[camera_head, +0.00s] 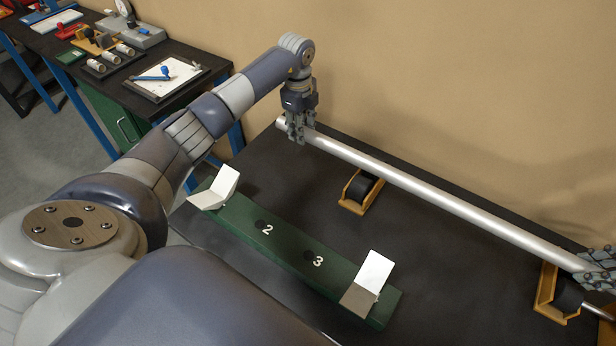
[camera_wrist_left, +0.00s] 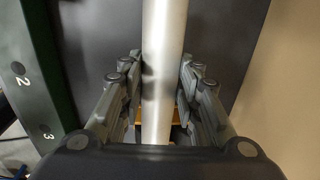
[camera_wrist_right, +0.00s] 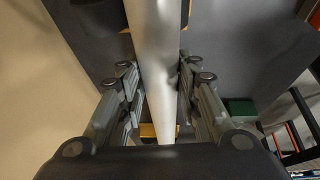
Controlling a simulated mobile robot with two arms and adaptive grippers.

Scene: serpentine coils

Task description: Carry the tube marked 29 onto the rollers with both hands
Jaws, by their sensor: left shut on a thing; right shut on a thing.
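A long silver tube (camera_head: 430,192) runs from the middle back to the right of the table in the head view; no number shows on it. My left gripper (camera_head: 298,128) is shut on its left end; the tube also shows between the fingers in the left wrist view (camera_wrist_left: 164,70). My right gripper (camera_head: 592,270) is shut on the tube near its right end, partly cut off by the picture edge; the tube crosses the right wrist view (camera_wrist_right: 157,60). Two black rollers in yellow-brown cradles, one at the middle (camera_head: 362,187) and one at the right (camera_head: 566,292), stand on the table. The tube appears above or behind them; its height is unclear.
A green beam (camera_head: 288,246) marked 2 and 3, with a white V-shaped rest at each end (camera_head: 217,187) (camera_head: 371,277), lies in front of the rollers and is empty. A tan wall (camera_head: 450,80) stands behind the table (camera_head: 300,185). A side bench with tools (camera_head: 140,70) is at upper left.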

